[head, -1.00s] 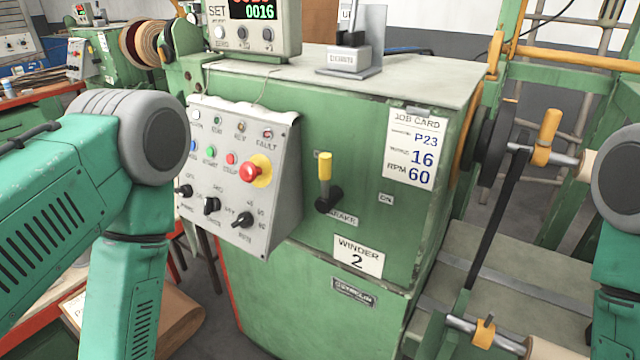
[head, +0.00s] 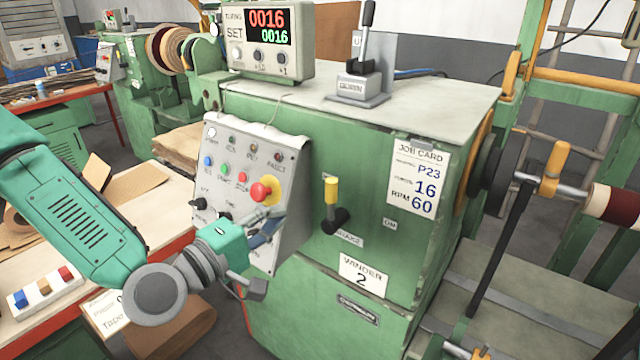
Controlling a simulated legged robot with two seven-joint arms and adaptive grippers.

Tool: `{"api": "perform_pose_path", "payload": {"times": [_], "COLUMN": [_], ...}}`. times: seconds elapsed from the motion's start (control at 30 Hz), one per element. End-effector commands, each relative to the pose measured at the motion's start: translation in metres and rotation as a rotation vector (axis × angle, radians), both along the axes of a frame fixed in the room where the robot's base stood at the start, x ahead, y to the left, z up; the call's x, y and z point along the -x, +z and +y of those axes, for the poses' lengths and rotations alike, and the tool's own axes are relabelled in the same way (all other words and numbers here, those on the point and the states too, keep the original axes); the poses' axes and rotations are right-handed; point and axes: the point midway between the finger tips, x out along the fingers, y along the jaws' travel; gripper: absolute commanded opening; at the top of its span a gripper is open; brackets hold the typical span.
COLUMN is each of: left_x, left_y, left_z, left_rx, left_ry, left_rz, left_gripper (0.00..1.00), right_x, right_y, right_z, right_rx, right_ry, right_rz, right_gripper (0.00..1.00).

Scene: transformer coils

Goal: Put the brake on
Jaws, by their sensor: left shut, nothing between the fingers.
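The brake lever (head: 331,197) is on the green front of the winder, with a yellow grip and a black pivot. It stands upright above the "BRAKE" label (head: 349,239). An "ON" label (head: 390,224) is to the right of the pivot. My left gripper (head: 268,232) is shut and empty. It is in front of the lower right part of the grey control panel, left of the lever and apart from it. It hides some of the panel's lower knobs. My right gripper is out of view.
The control panel (head: 291,190) juts out left of the lever, with a red stop button (head: 262,191) close above my left gripper. A counter display (head: 268,27) and another lever (head: 366,45) stand on top. The front around the brake lever is clear.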

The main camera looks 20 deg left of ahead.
Motion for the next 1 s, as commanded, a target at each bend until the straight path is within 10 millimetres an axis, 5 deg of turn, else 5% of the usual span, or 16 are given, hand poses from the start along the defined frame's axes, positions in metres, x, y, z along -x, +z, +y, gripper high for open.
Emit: {"api": "perform_pose_path", "payload": {"times": [0.47, 1.0], "left_x": [-0.007, -0.084], "left_y": [0.004, 0.004], "left_z": [-0.002, -0.034], "left_rx": [0.011, 0.01], "left_ry": [0.005, 0.004], "left_rz": [-0.01, -0.009], "left_gripper": [0.0, 0.0], "right_x": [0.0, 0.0], "right_y": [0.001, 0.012], "right_z": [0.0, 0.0], "right_rx": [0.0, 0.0], "right_ry": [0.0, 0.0], "right_rz": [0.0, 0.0], "right_gripper": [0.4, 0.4]}}
